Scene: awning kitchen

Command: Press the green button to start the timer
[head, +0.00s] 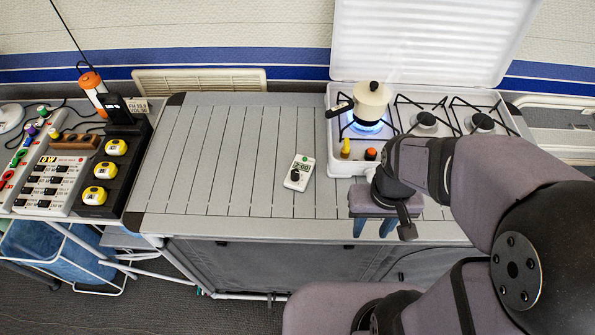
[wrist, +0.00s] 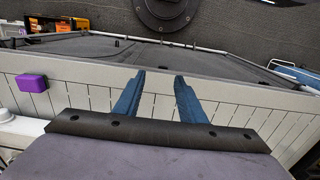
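The timer (head: 299,173) is a small white device lying on the slatted grey table (head: 235,150), left of the stove. The timer cannot be made out in the wrist view.
A white stove (head: 340,165) stands at the right, with a lit blue flame under a cream pot (head: 370,103). A panel (head: 47,185) and yellow devices (head: 95,195) are at the left. The table's middle is clear.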

